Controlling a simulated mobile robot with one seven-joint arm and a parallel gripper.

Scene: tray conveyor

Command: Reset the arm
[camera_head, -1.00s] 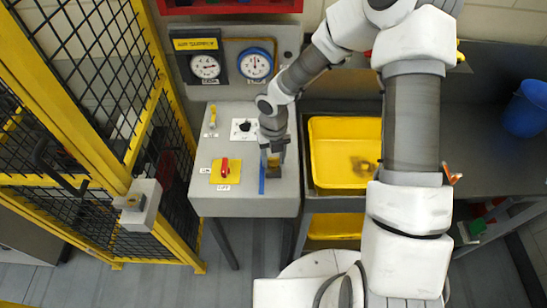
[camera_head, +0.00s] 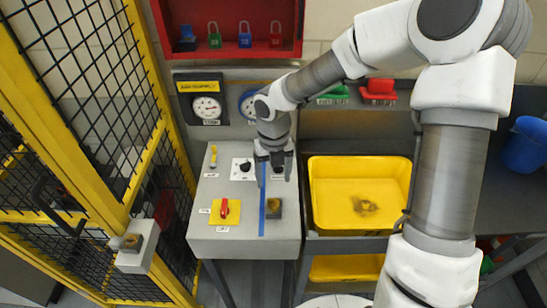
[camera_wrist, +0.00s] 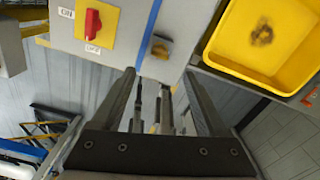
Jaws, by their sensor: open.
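My gripper (camera_head: 274,172) is above the grey control panel (camera_head: 245,247) in the head view, over its back right part. Its two fingers stand apart with nothing between them, as the wrist view (camera_wrist: 161,78) also shows. The red switch (camera_head: 225,208) on its yellow plate is left of the gripper, with ON and OFF labels. A black knob (camera_head: 245,167) on a white plate is just left of the gripper.
A yellow tray (camera_head: 330,220) with a dark stain lies right of the panel. Two gauges stand behind; my arm partly covers the blue one (camera_head: 247,105). A yellow-framed mesh fence (camera_head: 150,140) is at left. A red padlock cabinet (camera_head: 175,12) hangs above; a blue bucket (camera_head: 525,145) is far right.

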